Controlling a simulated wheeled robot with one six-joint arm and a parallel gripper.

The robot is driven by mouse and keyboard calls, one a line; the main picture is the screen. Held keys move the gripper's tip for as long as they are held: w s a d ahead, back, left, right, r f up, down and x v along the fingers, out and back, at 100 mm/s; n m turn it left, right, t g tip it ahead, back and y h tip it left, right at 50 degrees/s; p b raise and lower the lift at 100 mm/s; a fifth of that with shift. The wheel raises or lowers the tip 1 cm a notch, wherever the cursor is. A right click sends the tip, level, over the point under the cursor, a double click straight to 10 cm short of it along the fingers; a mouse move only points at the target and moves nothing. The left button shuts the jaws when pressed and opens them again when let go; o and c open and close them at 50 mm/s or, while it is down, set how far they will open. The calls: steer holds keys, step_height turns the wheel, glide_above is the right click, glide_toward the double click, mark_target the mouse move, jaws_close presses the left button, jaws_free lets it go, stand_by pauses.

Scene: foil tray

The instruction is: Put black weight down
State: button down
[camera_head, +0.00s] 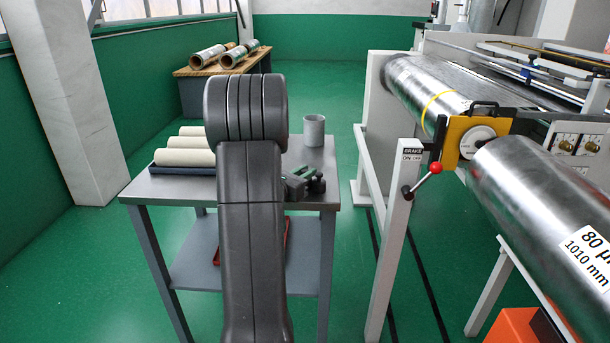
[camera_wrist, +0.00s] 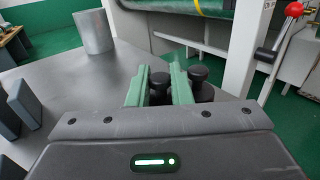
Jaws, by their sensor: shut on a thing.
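My gripper (camera_wrist: 165,75) has green fingers and is shut on a black weight (camera_wrist: 159,82), whose round knob shows between the fingertips. A second black knobbed piece (camera_wrist: 199,76) stands just right of the right finger, outside the jaws. In the head view my gripper (camera_head: 306,180) is over the right part of the grey table (camera_head: 180,189), near its right edge. My arm hides much of the table there. The held weight's underside is hidden, so I cannot tell whether it touches the tabletop.
A grey cylinder (camera_head: 314,130) stands at the table's back right and shows in the wrist view (camera_wrist: 93,32). Cream rolls (camera_head: 185,157) lie on a dark blue holder (camera_head: 180,170) at the left. A brake lever with a red knob (camera_head: 436,168) stands right of the table.

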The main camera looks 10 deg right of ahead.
steer(key=shift+r, duration=0.1)
steer(key=shift+f, duration=0.25)
steer(key=c, duration=1.6)
jaws_free()
steer(key=shift+r, duration=0.2)
steer(key=shift+s+a, duration=0.1)
steer(key=shift+a, duration=0.1)
steer(key=v, duration=1.1)
steer(key=shift+s+a, duration=0.2)
steer(key=shift+s, duration=0.1)
